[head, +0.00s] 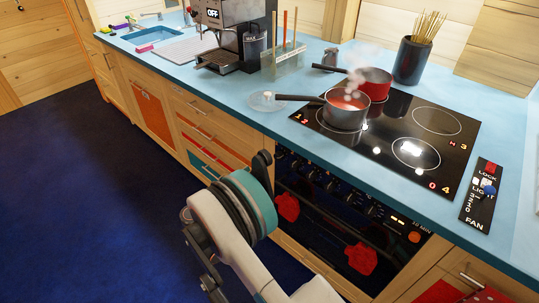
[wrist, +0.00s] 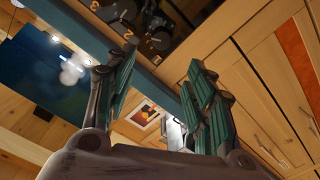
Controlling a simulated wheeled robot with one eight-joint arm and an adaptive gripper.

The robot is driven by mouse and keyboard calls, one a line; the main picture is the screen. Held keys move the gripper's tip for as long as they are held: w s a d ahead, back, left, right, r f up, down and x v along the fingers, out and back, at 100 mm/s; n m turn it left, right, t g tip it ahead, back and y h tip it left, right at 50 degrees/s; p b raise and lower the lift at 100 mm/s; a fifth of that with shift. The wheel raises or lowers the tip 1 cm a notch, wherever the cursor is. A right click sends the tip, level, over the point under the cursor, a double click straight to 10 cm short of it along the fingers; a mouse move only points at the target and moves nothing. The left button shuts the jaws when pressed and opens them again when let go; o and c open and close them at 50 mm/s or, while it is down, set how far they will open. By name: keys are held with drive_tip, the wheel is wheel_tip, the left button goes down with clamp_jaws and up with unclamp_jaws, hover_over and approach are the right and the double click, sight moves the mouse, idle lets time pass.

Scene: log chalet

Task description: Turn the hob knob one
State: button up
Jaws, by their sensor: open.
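The hob knobs are dark round knobs in a row along the black oven front, under the counter edge. The digits 1, 2 and 3 show beside them in the wrist view. The knob nearest the digit 1, which looks like hob knob one (wrist: 158,42), is ahead of my gripper near the top of that view. My gripper (wrist: 160,95) is open and empty, its teal-padded fingers wide apart and clear of the knobs. In the head view, my gripper (head: 263,164) is by the left end of the knob row, its fingers mostly hidden by my wrist.
The black hob (head: 400,130) carries a steaming grey pot (head: 346,115) and a red pot (head: 375,84); their handles point left. A control strip (head: 480,195) lies right of it. Red mitts (head: 287,207) hang on the oven front. Wooden drawers (head: 205,135) stand left. The blue floor is clear.

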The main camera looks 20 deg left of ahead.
sight(276, 157)
drive_tip(key=b+x, duration=0.2)
drive_tip(key=x, duration=0.4)
drive_tip(key=b+x, duration=0.2)
drive_tip(key=x, duration=0.5)
drive_tip(key=shift+d+f, duration=0.1)
drive_tip(key=shift+f, duration=0.1)
drive_tip(key=c, duration=1.1)
